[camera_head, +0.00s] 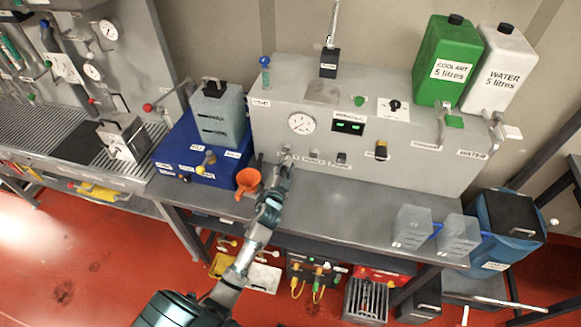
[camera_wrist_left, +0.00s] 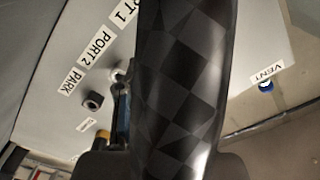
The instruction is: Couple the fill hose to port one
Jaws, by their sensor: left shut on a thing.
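My left gripper (camera_head: 284,166) is up against the front of the grey panel box (camera_head: 370,150), at its row of ports. A metal fitting (camera_wrist_left: 118,76) shows near the PORT 2 label (camera_wrist_left: 95,47). A dark socket (camera_wrist_left: 93,101) sits by the PARK label (camera_wrist_left: 72,82). My right gripper is not in view.
A gauge (camera_head: 301,123) sits above the ports. Clear containers (camera_head: 411,228) stand on the right of the bench (camera_head: 350,205); its middle is clear.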

